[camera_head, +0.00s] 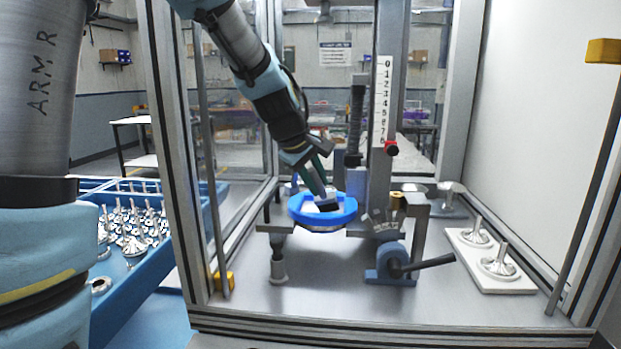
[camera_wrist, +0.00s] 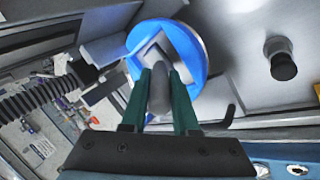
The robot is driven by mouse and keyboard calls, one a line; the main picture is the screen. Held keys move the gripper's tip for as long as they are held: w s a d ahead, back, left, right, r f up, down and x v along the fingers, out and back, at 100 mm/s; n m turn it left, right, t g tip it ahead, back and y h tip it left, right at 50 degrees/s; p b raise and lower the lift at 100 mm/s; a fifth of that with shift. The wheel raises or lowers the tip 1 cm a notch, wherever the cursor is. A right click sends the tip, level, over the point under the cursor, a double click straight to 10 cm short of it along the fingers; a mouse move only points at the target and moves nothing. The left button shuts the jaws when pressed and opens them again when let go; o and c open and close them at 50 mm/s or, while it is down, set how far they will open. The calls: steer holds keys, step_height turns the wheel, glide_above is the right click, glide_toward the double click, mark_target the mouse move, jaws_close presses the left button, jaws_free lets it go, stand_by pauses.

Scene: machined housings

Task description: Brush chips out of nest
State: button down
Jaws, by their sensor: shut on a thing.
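The nest, a round blue ring (camera_head: 345,214) with a pale inside, sits on the fixture in the middle of the enclosure. It also shows in the wrist view (camera_wrist: 189,42). My gripper (camera_head: 317,184) reaches down into the ring from the upper left. In the wrist view its green fingers (camera_wrist: 160,75) are shut on a grey handle-like thing (camera_wrist: 158,95), likely the brush. A dark block (camera_head: 327,206) at its lower end is inside the ring; I cannot tell whether it touches the floor of the nest. Chips are too small to make out.
A vertical column with a number scale (camera_head: 383,95) stands just behind the nest. A blue clamp with a black lever (camera_head: 425,265) is at front right. A white plate (camera_head: 508,284) bears metal parts. Frame posts (camera_head: 172,150) border the enclosure. A blue tray (camera_head: 125,291) with several metal parts is left.

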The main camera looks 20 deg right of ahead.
steer(key=shift+w+a+f+b, duration=0.15)
steer(key=shift+w+a+b, duration=0.35)
steer(key=shift+a+b, duration=0.3)
steer(key=shift+w+a+b, duration=0.25)
steer(key=shift+w+a, duration=0.05)
steer(key=shift+a, duration=0.25)
steer(key=shift+w+a+b, duration=0.25)
steer(key=shift+a, duration=0.3)
steer(key=shift+s+d+r+p, duration=0.15)
steer(key=shift+s+d+p, duration=0.25)
steer(key=shift+d+p, duration=0.2)
steer(key=shift+s+d+r+p, duration=0.15)
steer(key=shift+s+d+p, duration=0.2)
steer(key=shift+d+p, duration=0.25)
steer(key=shift+s+d+f, duration=0.1)
steer(key=shift+s+d, duration=0.2)
steer(key=shift+d, duration=0.45)
step_height(320, 180, up, 6)
steer(key=p, duration=0.5)
steer(key=shift+p, duration=0.3)
